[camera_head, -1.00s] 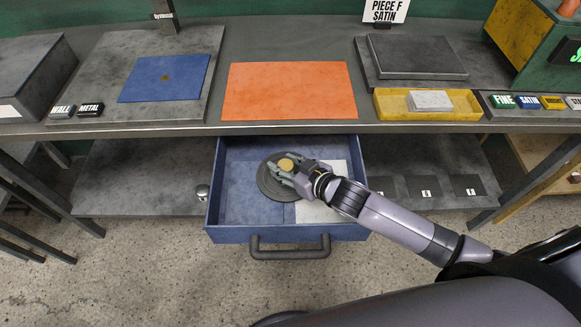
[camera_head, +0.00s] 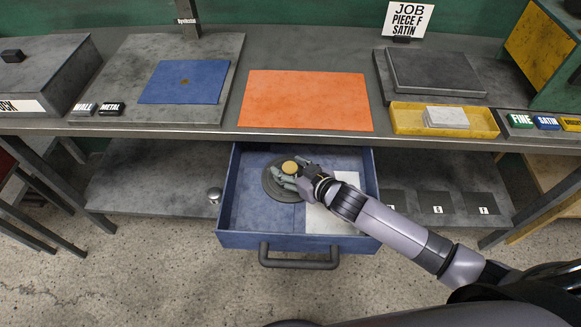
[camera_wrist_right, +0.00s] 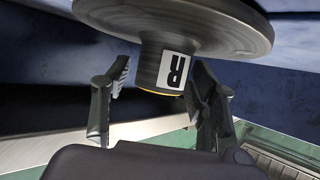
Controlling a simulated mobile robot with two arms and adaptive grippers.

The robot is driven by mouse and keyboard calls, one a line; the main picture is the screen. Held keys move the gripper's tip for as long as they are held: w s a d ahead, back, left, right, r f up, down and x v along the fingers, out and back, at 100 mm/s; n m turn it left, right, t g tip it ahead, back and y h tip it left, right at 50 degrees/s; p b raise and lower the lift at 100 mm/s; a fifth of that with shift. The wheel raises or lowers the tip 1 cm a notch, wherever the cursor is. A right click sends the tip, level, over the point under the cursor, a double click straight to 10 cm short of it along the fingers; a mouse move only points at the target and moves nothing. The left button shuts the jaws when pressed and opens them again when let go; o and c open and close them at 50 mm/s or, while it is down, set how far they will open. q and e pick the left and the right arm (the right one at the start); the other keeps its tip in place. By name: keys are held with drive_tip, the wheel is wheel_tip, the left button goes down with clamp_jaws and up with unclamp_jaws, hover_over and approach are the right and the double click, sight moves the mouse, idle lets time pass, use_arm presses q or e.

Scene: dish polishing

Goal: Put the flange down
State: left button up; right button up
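The flange (camera_head: 273,190), a dark round disc with a yellow-topped hub, is inside the open blue drawer (camera_head: 241,231). It appears to lie on the drawer's floor. My right gripper (camera_head: 285,176) reaches in from the right at the hub. In the right wrist view the flange (camera_wrist_right: 190,27) shows with its dark hub and a white "R" label. My right gripper's fingers (camera_wrist_right: 160,88) stand on either side of the hub, with a visible gap at the left finger, so they look open around it. My left gripper is not in view.
A pale panel (camera_head: 330,218) covers the drawer's right front. The drawer handle (camera_head: 299,262) sticks out in front. Above are an orange mat (camera_head: 305,100), a blue mat (camera_head: 185,82) and a yellow tray (camera_head: 405,121) with a pale block. A small metal knob-like object (camera_head: 215,194) is left of the drawer.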

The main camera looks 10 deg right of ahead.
drive_tip(key=shift+o, duration=0.2)
drive_tip(key=shift+r, duration=0.1)
drive_tip(key=v, duration=0.7)
drive_tip(key=shift+s, duration=0.15)
